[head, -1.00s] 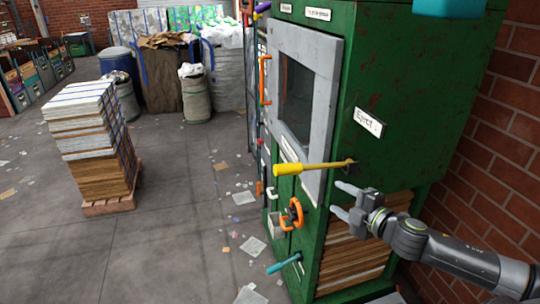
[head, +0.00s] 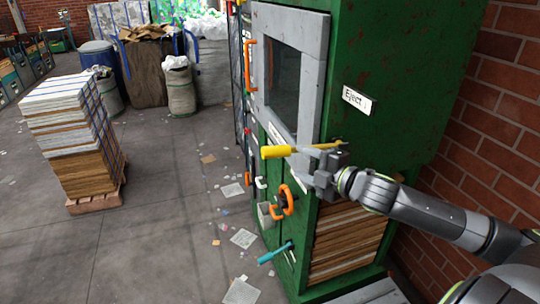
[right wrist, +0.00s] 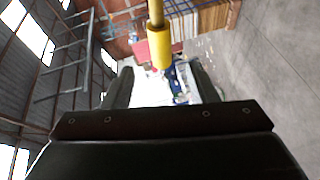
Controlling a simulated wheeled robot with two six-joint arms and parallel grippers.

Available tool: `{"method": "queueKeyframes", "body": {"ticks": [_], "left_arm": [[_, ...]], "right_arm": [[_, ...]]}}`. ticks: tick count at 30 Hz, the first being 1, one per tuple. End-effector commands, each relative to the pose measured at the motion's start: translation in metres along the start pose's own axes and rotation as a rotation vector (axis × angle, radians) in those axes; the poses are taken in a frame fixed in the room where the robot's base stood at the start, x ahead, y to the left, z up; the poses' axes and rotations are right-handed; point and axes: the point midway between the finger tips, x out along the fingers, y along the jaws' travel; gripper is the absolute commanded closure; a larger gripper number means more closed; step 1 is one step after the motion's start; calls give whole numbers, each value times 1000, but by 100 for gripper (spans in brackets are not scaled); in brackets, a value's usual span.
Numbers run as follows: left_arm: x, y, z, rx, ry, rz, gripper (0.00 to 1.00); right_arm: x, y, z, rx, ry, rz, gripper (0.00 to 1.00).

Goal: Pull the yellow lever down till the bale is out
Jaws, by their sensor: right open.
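The yellow lever (head: 274,152) sticks out level from the green baler (head: 385,60), beside the white "Eject" label (head: 357,100). My right gripper (head: 312,158) is at the lever's rod, between its yellow grip and the machine wall. Its fingers overlap the rod in the head view; I cannot tell whether they touch it. The right wrist view shows the lever's yellow end (right wrist: 159,45) in front of the open, dark fingers. The bale (head: 345,245) is brown layered stuff inside the lower opening of the baler. My left gripper is out of view.
An orange handle (head: 288,200) and a teal lever (head: 275,253) stick out lower on the baler's front. A strapped paper stack (head: 75,140) stands on a pallet at left. A brick wall (head: 500,120) is close on the right. The floor between stack and baler is mostly clear.

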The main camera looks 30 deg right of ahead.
Motion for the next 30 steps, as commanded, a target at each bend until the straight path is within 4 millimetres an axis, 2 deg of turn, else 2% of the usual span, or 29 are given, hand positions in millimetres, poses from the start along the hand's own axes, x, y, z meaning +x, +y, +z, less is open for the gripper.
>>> {"method": "queueKeyframes", "body": {"ticks": [4,13,30], "left_arm": [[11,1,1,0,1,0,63],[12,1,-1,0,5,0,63],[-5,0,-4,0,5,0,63]], "right_arm": [[12,-2,-2,3,8,0,48],[41,0,-2,7,8,1,48],[115,1,-2,5,5,-3,48]]}}
